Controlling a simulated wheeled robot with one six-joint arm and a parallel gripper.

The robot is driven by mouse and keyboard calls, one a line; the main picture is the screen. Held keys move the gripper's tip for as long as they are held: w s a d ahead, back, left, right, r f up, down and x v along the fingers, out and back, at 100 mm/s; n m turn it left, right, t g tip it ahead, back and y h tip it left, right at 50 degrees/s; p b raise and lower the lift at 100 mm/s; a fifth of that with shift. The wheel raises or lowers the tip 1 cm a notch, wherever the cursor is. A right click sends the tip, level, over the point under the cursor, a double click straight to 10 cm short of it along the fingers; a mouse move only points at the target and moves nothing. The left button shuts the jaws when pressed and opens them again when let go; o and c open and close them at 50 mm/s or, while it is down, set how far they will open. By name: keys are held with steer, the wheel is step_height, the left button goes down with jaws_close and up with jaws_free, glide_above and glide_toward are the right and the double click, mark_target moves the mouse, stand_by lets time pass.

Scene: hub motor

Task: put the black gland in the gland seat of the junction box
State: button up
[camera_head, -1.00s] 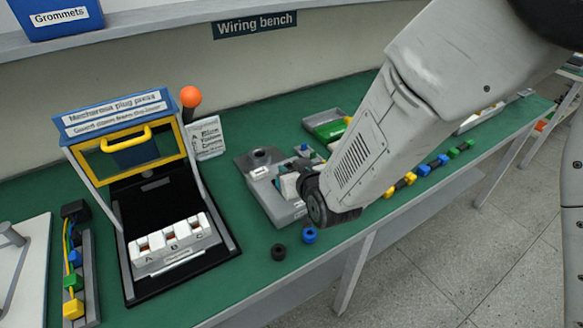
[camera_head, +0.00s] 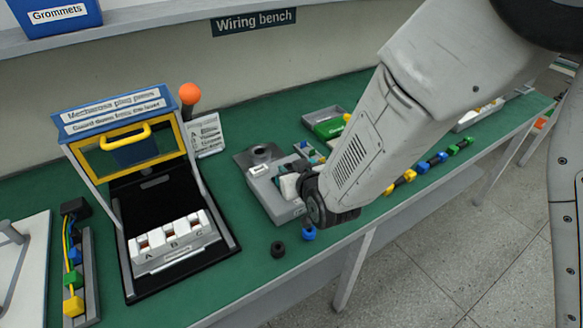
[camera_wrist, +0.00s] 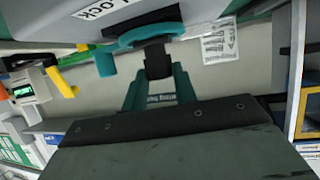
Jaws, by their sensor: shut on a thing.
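The grey junction box (camera_head: 268,190) stands on the green bench in the middle of the head view, partly hidden behind my wrist. In the wrist view, a grey box with a LOCK label and a teal ring with a lever (camera_wrist: 150,35) fills the top. My gripper (camera_wrist: 158,75) has teal fingers, shut on a black piece, which looks like the black gland (camera_wrist: 157,60). The black piece overlaps the lower edge of the teal ring. I cannot tell whether it sits in the seat. The head view hides my fingertips.
A black ring-shaped piece (camera_head: 278,249) and a blue one (camera_head: 308,234) lie on the bench in front of the box. The plug press (camera_head: 150,170) stands to the left, with an orange-knobbed lever (camera_head: 189,95). A green-filled tray (camera_head: 328,126) is behind.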

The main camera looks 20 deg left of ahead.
steer(key=shift+f, duration=0.7)
steer(key=o, duration=1)
steer(key=v, duration=0.8)
